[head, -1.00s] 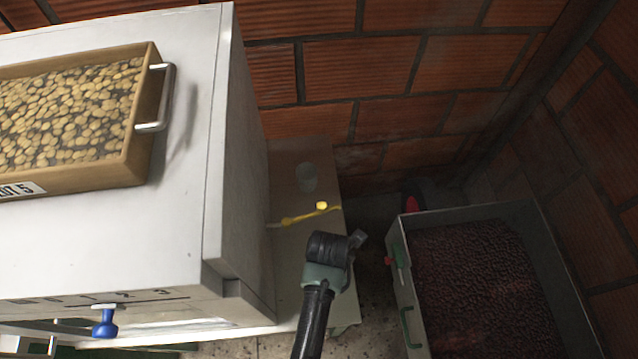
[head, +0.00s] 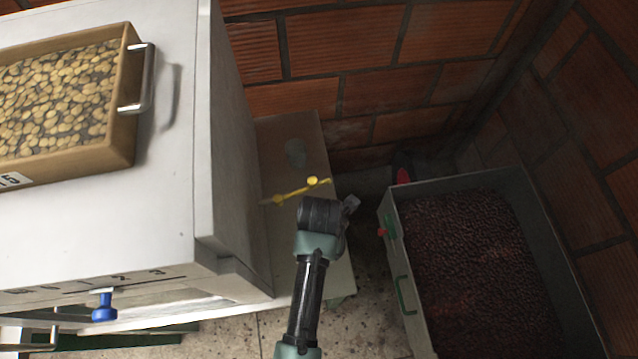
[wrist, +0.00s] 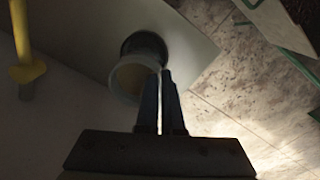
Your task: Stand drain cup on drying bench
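In the wrist view a pale, translucent cup (wrist: 130,78), taken as the drain cup, is tilted with its open rim towards the camera. A dark round shape lies behind its upper edge. My gripper (wrist: 160,78) has its two fingers close together, and the cup's right wall appears to be between them. In the head view my gripper (head: 350,205) is over the low bench (head: 318,235), taken as the drying bench, near its right edge; the cup is hidden there. I cannot tell whether the cup touches the bench.
A yellow lever (head: 303,188) lies left of my gripper. A greyish patch or vessel (head: 295,152) is at the bench's back. The white cabinet (head: 150,215), bearing a wooden tray (head: 125,150), stands left. A bin of dark red cherries (head: 400,285) stands right, with floor between.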

